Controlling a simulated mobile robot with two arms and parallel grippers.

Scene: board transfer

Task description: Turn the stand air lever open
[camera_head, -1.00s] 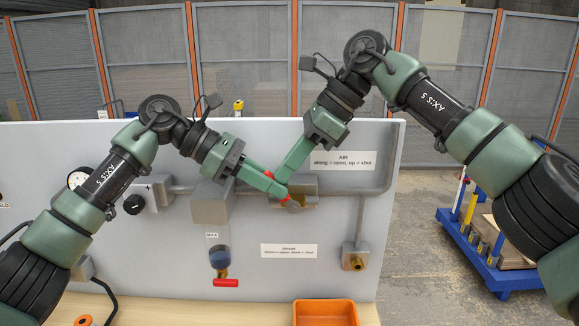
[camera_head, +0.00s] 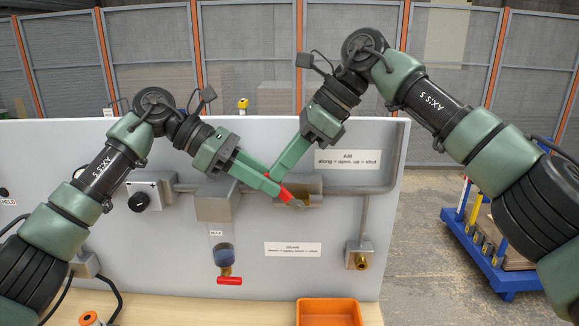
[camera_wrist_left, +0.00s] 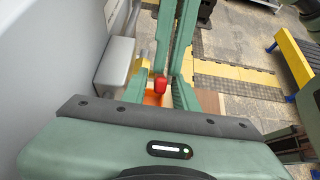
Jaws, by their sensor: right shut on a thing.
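The air lever (camera_head: 285,193) is a red handle at the metal valve (camera_head: 313,184) on the grey panel, below the sign reading "AIR along = open, up = shut". My right gripper (camera_head: 274,176) reaches down to it from the upper right and is shut on it; the grip itself is largely hidden. My left gripper (camera_head: 272,187) comes in from the left, its fingers in front of part of the lever. In the left wrist view, its fingers (camera_wrist_left: 160,92) stand apart with the red lever end (camera_wrist_left: 160,84) between them. The lever's exact angle is hard to tell.
A grey block (camera_head: 216,200) sits on the pipe left of the valve. Below it hangs a blue fitting with a red handle (camera_head: 229,281). An orange bin (camera_head: 328,312) stands on the bench. A blue cart (camera_head: 490,255) is at right.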

